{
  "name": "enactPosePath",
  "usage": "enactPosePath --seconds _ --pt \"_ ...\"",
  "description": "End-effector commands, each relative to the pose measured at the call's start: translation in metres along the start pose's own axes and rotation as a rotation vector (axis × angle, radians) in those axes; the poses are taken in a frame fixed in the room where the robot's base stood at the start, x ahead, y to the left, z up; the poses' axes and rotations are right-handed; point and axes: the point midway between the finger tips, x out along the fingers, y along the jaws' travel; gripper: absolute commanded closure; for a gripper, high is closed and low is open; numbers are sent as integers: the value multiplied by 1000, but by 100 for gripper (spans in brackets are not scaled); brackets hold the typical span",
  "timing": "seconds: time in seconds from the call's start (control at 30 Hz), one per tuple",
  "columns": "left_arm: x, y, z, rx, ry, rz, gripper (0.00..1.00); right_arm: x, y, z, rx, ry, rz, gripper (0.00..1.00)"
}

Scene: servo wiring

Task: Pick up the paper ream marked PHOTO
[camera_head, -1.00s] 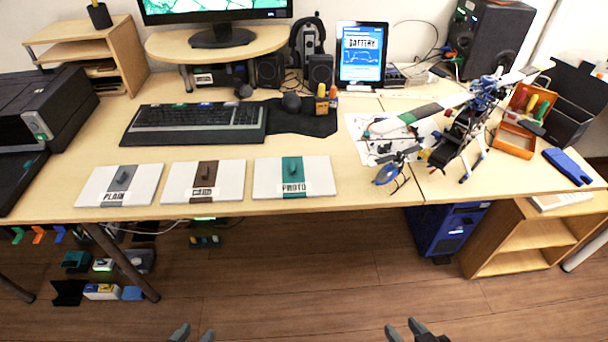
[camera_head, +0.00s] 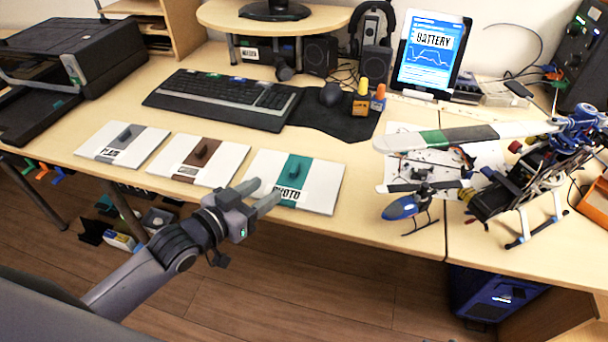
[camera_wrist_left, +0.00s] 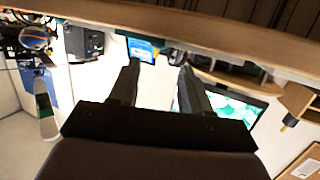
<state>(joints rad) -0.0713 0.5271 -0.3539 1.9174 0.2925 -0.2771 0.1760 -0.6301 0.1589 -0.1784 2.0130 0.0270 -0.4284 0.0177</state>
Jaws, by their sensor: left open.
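The paper ream marked PHOTO (camera_head: 318,184) is a white block with a teal band and a teal grip on top. It lies flat near the front edge of the desk in the head view. My left gripper (camera_head: 262,194) is open and empty at the front left corner of this ream, and its fingertips overlap the ream in the picture. I cannot tell if they touch it. The left wrist view shows the two spread fingers (camera_wrist_left: 158,78) with nothing between them. My right gripper is not in view.
Left of the PHOTO ream lie a brown-banded ream (camera_head: 222,165) and a grey-banded ream marked PLAIN (camera_head: 108,152). Behind are a keyboard (camera_head: 225,98) and a dark mat (camera_head: 340,122). A small blue helicopter (camera_head: 402,208) stands to the right, near the desk's front edge.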

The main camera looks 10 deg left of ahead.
Motion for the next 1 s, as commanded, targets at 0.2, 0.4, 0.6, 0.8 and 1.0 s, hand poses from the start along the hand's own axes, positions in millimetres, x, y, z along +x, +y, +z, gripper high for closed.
enactPosePath --seconds 0.2,0.4,0.6,0.8,1.0 --pt "15 -2 -3 1 9 4 52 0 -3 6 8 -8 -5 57" --pt "31 -2 -3 1 8 4 52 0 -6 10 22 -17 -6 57" --pt "58 -2 -3 2 8 3 52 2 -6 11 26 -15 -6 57" --pt "72 -2 -3 3 7 3 52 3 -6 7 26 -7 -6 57" --pt "73 -2 -3 3 6 3 52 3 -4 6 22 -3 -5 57"
